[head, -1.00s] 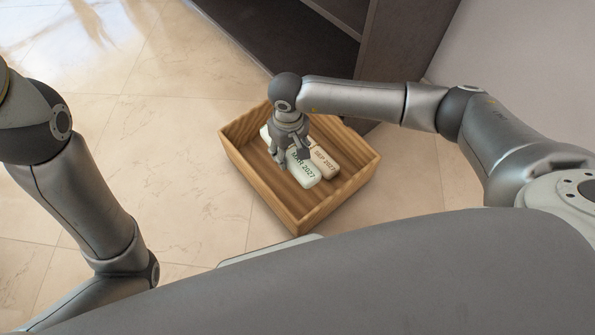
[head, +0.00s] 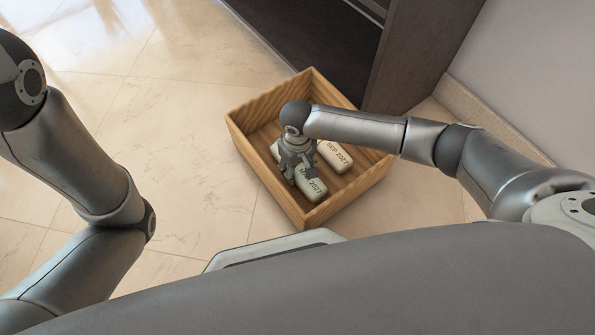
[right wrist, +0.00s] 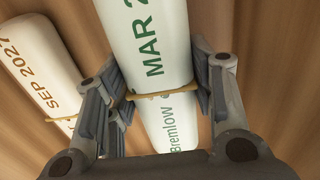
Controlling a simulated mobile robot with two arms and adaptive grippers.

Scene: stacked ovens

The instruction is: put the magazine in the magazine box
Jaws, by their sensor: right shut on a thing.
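A rolled cream magazine marked MAR 2027 (head: 311,188) is inside the open wooden box (head: 370,184). My right gripper (head: 300,176) points down into the box, with its fingers shut on this roll. In the right wrist view the fingers (right wrist: 158,82) press on both sides of the roll (right wrist: 148,35), near a yellow band. A second roll marked SEP 2027 (head: 335,155) lies beside it in the box, apart from the fingers, and also shows in the right wrist view (right wrist: 32,58). My left gripper is out of view.
The box stands on a pale tiled floor (head: 190,150). A dark open cabinet (head: 325,45) stands right behind it, with a pale wall (head: 520,70) at the right. The floor left of the box is clear.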

